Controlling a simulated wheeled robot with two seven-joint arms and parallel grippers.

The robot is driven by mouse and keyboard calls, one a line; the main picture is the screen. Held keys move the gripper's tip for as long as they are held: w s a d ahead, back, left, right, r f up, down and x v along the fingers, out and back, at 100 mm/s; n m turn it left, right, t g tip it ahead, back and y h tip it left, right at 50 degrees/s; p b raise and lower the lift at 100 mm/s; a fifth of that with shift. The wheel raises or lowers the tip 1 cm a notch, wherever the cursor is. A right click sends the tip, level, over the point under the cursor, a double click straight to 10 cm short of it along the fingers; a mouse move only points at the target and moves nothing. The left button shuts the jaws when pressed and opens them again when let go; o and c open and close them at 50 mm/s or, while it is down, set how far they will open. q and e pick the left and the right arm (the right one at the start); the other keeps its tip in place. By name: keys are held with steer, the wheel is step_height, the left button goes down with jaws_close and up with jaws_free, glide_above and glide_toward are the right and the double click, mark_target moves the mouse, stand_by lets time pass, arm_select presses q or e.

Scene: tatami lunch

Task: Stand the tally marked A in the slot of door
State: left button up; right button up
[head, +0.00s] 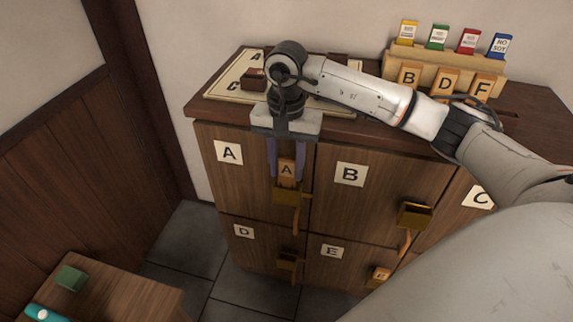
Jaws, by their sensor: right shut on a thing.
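The orange wooden tally marked A (287,171) is upright between the fingers of my right gripper (286,165). The gripper points down in front of the door marked A (230,186) and is shut on the tally. The tally's lower end meets the brass slot holder (287,194) on this door; I cannot tell how deep it sits in the slot. An orange strip hangs below the holder. My left gripper is not in view.
Tallies B (408,77), D (448,82) and F (482,87) stand in a wooden rack (433,67) on the cabinet top, with several coloured cards behind. A lettered board (232,90) lies at left. Door B (350,205) has its own holder (414,215). A low table (125,296) stands lower left.

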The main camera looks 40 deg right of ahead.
mark_target(287, 175)
stand_by(0.3)
steer(key=shift+f+b, duration=0.7)
steer(key=shift+f, duration=0.1)
steer(key=shift+f+b, duration=0.55)
steer(key=shift+f, duration=0.05)
steer(key=o, duration=1.1)
steer(key=shift+o, duration=0.6)
steer(key=o, duration=0.6)
steer(key=shift+c, duration=0.2)
